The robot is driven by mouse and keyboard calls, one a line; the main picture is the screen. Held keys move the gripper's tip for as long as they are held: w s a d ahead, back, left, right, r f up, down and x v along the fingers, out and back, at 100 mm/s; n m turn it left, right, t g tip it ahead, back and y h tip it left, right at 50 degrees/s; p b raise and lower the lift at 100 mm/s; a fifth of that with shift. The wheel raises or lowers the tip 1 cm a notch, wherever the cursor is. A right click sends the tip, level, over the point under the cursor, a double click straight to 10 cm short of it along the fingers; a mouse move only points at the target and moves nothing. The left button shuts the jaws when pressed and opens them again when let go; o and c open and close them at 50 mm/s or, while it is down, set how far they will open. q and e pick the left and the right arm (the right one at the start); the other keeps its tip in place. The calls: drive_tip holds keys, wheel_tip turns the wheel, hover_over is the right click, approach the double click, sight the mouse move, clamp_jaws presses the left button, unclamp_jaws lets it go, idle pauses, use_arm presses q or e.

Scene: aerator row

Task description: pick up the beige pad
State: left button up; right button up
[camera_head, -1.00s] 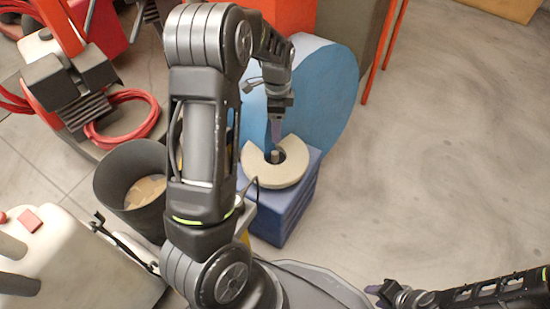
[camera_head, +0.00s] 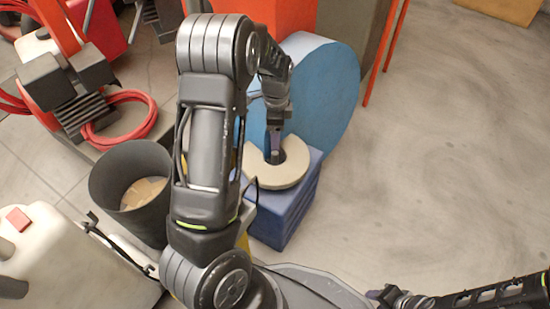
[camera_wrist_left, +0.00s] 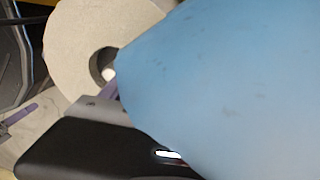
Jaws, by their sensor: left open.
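The beige pad (camera_head: 280,178) is a thick ring with a central hole. It lies flat on a blue box (camera_head: 285,212) in front of a large blue disc (camera_head: 330,90). My left gripper (camera_head: 275,152) is open and points down at the pad's hole, with a purple fingertip at or just above it; contact is unclear. In the left wrist view the pad (camera_wrist_left: 75,50) is at upper left, with something pale in its hole. The blue disc (camera_wrist_left: 230,85) hides much of that view. My right gripper (camera_head: 378,294) is at the bottom edge, away from the pad; its jaw opening is unclear.
The blue disc stands upright close behind the pad. A dark bin (camera_head: 117,168) with cardboard-coloured pieces stands left of my left arm. A white container (camera_head: 55,255) is at lower left, and a red hose (camera_head: 135,103) at upper left. The floor at right is clear.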

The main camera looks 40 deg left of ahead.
use_arm(q)
drive_tip(key=shift+c, duration=0.2)
drive_tip(key=c, duration=1.1)
drive_tip(key=shift+r+p, duration=2.1)
drive_tip(key=shift+r, duration=2.95)
